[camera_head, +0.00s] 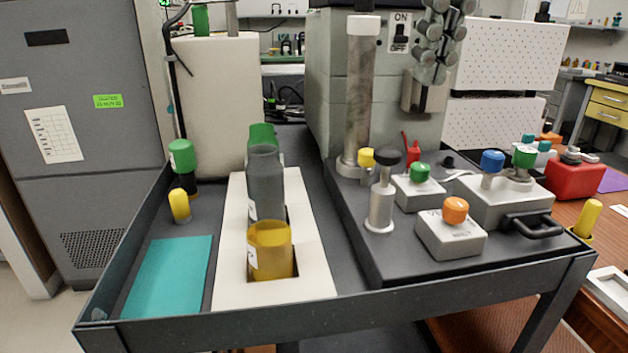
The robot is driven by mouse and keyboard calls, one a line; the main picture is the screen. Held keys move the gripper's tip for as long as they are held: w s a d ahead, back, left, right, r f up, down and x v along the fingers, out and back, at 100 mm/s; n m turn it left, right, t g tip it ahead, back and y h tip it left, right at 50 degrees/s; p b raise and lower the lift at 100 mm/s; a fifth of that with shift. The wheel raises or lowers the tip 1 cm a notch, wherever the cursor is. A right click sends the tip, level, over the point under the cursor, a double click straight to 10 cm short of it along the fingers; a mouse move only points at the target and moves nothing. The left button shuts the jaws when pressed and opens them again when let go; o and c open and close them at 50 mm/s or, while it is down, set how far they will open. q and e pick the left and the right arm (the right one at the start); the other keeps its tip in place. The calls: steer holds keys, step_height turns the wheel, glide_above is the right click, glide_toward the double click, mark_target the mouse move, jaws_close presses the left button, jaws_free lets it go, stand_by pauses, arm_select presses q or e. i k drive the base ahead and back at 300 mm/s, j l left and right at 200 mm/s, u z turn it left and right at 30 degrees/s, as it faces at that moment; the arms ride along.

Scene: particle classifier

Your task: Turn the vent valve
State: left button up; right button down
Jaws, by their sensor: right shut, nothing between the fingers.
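I cannot make out which control is the vent valve. The dark deck of the machine bears an orange knob (455,209) on a grey labelled box (450,238), a green knob (420,172) on a box behind it, and a blue knob (492,161) and second green knob (524,157) on a wider grey block (500,204). A black-topped metal post (381,205) and a yellow knob (366,157) stand at the left of the deck. No gripper can be made out, and nothing touches the knobs.
A raised cart rim (340,318) runs along the front. A white rack (235,288) holds a grey bottle (264,180) and a yellow bottle (280,257). A tall glass column (359,95) rises behind the knobs. A black handle (532,226) sticks out at the right.

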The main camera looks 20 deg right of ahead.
mark_target(454, 211)
steer(key=k+j, duration=1.25)
